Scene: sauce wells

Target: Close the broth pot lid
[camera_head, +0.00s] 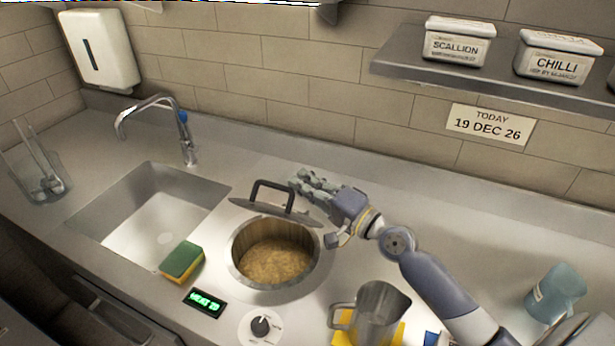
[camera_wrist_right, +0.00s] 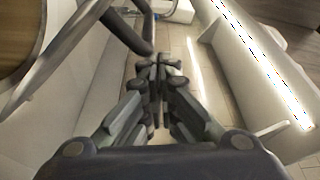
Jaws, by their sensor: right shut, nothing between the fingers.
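The broth pot (camera_head: 276,262) is a round well set into the steel counter, with brown broth visible inside. Its grey lid (camera_head: 267,211) stands raised and tilted at the well's back edge, with a dark bar handle (camera_head: 272,186) on top. My right gripper (camera_head: 299,178) is shut and empty, just right of the handle and behind the lid; I cannot tell whether it touches the lid. In the right wrist view the fingers of my right gripper (camera_wrist_right: 159,68) are together, with the dark handle (camera_wrist_right: 128,28) just left of the tips. My left gripper is not in view.
A sink (camera_head: 150,215) with a tap (camera_head: 160,112) lies left of the well. A green-yellow sponge (camera_head: 182,261), a heat display (camera_head: 205,302) and a knob (camera_head: 261,326) are in front. A metal jug (camera_head: 378,312) stands to the right, below my right arm. A blue cup (camera_head: 555,292) is farther right.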

